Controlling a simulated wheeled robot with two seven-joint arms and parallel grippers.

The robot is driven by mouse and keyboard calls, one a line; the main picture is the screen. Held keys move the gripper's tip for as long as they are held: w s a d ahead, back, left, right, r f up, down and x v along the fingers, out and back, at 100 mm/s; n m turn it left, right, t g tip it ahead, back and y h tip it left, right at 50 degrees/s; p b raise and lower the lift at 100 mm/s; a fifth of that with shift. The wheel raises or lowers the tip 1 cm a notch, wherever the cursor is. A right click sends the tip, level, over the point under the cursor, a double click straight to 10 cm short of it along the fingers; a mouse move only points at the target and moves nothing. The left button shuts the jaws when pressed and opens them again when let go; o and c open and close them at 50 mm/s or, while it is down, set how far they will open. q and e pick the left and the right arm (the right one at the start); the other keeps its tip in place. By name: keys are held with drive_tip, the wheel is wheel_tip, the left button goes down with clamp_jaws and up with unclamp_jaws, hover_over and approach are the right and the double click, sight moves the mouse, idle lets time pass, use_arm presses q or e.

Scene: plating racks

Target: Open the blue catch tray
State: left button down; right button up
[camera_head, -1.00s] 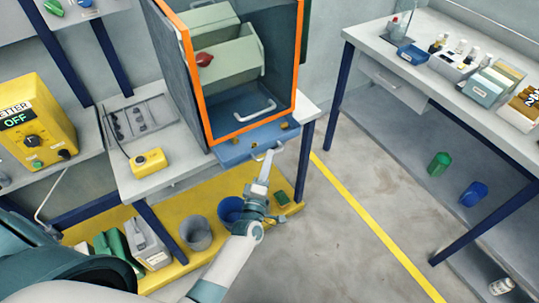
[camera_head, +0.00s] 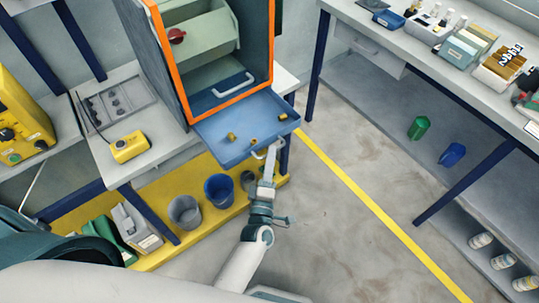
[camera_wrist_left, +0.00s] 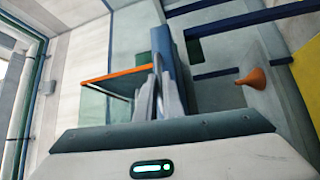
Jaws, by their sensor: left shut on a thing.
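The blue catch tray (camera_head: 238,137) is pulled out from under the orange-edged cabinet (camera_head: 160,60). Its shallow floor shows, with a few small brass-coloured pieces (camera_head: 232,136) on it. My left gripper (camera_head: 269,154) is shut on the tray's handle (camera_head: 259,156) at its front edge. In the left wrist view, the fingers (camera_wrist_left: 158,85) reach up to a blue surface, probably the tray's edge; the grip itself is partly hidden. My right gripper is not in view.
A yellow box (camera_head: 129,147) sits on the bench left of the cabinet. Below, a grey bucket (camera_head: 185,212) and a blue bucket (camera_head: 219,190) stand on a yellow shelf. A side bench (camera_head: 405,55) stands at right. The floor between is clear.

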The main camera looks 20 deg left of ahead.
use_arm(q)
drive_tip(key=c, duration=2.2)
unclamp_jaws()
drive_tip(key=s, duration=0.5)
drive_tip(key=s+d+f, duration=0.1)
drive_tip(key=s, duration=0.5)
drive_tip(key=s+d+f, duration=0.1)
drive_tip(key=s, duration=0.5)
drive_tip(key=shift+s+f, duration=0.1)
drive_tip(key=shift+f, duration=0.05)
drive_tip(key=s+f+m+g+h, duration=0.2)
drive_tip(key=s+f+m+g, duration=0.15)
drive_tip(key=f, duration=0.65)
drive_tip(key=s+f+m+g+h, duration=0.15)
drive_tip(key=f+m, duration=0.35)
drive_tip(key=f, duration=0.5)
drive_tip(key=s+f+m+g+h, duration=0.2)
drive_tip(key=s+f+m+g, duration=0.15)
drive_tip(key=f, duration=0.55)
drive_tip(key=s+a+f+m+g+y, duration=0.1)
drive_tip(key=s+a+f+m+g, duration=0.1)
drive_tip(key=s+f, duration=0.4)
drive_tip(key=s+a+f+m+g+y, duration=0.1)
drive_tip(key=s+a+f+m+g, duration=0.2)
drive_tip(key=s+a+f, duration=0.3)
drive_tip(key=s+a+f+m+g+y, duration=0.1)
drive_tip(key=s+a+f+m+g, duration=0.2)
drive_tip(key=s, duration=0.8)
drive_tip(key=shift+a+f+g, duration=0.95)
drive_tip(key=shift+a+f, duration=0.7)
